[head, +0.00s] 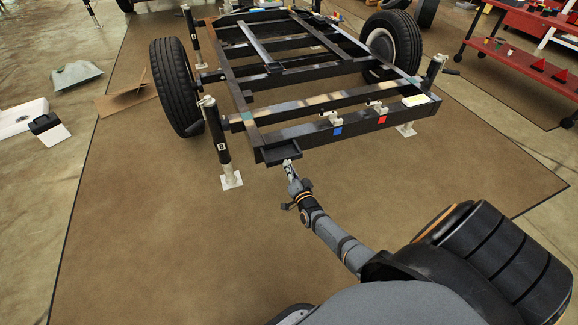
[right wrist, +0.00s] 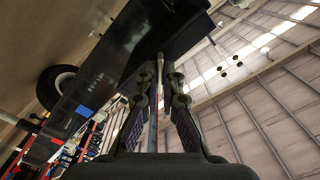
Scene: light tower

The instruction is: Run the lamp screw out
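The black trailer frame (head: 352,127) stands in the head view, with a shallow black tray-like bracket (head: 283,152) at its near left corner. My right gripper (head: 289,168) reaches to the underside of that bracket. In the right wrist view its fingers (right wrist: 160,78) are close together just below a dark plate (right wrist: 142,35). A thin pale rod, seemingly the lamp screw (right wrist: 160,83), runs between the fingers, which appear shut on it. Its upper end is hidden by the plate and fingers. The lamp is not clearly visible. My left gripper is not in view.
Black jack posts (head: 216,138) stand at the frame's left side. Tyres (head: 175,88) flank the frame. Blue (head: 337,131) and red (head: 382,120) marks sit on its front beam. A red cart (head: 520,62) is at the right. The brown mat (head: 150,235) is clear at front left.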

